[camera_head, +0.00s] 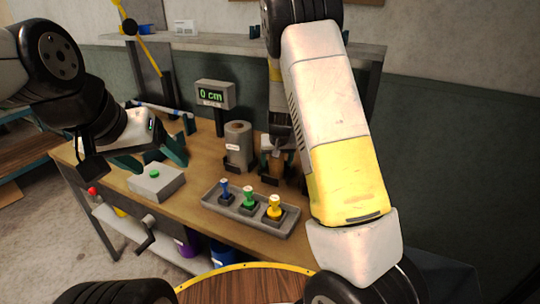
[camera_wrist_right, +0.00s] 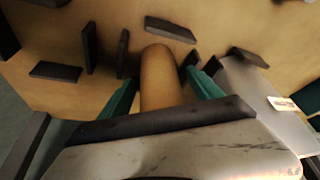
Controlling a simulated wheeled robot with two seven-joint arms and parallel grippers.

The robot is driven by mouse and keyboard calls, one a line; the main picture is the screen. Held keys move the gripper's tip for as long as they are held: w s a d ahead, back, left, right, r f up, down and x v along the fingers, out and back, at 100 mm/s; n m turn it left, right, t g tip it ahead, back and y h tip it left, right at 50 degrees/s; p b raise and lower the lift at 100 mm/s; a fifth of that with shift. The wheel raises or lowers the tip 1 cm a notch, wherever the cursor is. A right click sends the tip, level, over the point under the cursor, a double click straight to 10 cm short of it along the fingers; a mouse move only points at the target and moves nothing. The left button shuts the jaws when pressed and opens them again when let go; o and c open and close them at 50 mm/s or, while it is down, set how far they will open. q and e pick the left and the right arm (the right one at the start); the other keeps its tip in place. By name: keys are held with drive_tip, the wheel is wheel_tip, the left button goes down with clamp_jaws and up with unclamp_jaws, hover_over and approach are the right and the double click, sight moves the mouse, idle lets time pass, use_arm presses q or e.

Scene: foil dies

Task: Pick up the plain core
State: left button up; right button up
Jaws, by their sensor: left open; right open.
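The plain core is a bare brown cylinder with a rounded end. In the right wrist view the core (camera_wrist_right: 160,75) lies between the teal fingers of my right gripper (camera_wrist_right: 163,80). The fingers are open, and I cannot tell whether they touch it. In the head view the core (camera_head: 276,168) shows on the bench below my right wrist, partly hidden by it. My left gripper (camera_head: 154,157) is open and empty, above the left part of the bench, well away from the core.
A grey roll with a white label (camera_head: 238,147) stands just left of the core. A tray (camera_head: 288,231) with blue, green and yellow handled dies is in front. A box with a green button (camera_head: 155,182) and a "0 cm" display (camera_head: 214,95) are nearby. Dark blocks (camera_wrist_right: 170,28) surround the core.

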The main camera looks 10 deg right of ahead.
drive_tip(key=shift+w+f, duration=0.1)
drive_tip(key=shift+f, duration=0.15)
drive_tip(key=c, duration=1.5)
drive_tip(key=shift+o, duration=0.2)
drive_tip(key=shift+r, duration=0.15)
